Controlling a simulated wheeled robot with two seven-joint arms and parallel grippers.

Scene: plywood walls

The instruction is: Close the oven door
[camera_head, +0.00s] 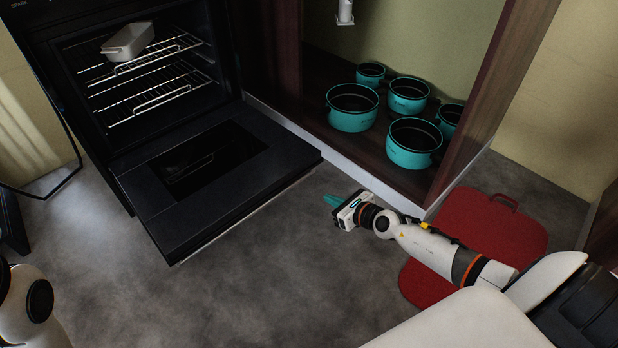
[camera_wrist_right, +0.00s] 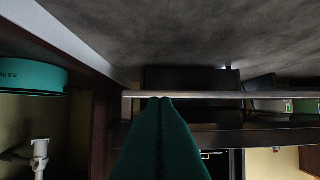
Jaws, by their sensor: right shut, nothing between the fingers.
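The black oven (camera_head: 150,75) stands at the left of the head view. Its door (camera_head: 215,170) is folded down, open and roughly level above the floor. My right gripper (camera_head: 331,200) is shut and empty, to the right of the door's outer corner and apart from it. In the right wrist view, the teal fingers of the right gripper (camera_wrist_right: 162,100) are together, and a metal bar (camera_wrist_right: 230,94), seemingly along the door's front edge, runs across beyond their tips. My left gripper is out of view; only part of the left arm shows at the bottom left.
A grey dish (camera_head: 128,41) sits on the upper oven rack (camera_head: 160,52). Several teal pots (camera_head: 352,108) stand in the open cabinet (camera_head: 325,65) right of the oven. A red mat (camera_head: 490,225) lies under my right arm. The floor before the door is clear.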

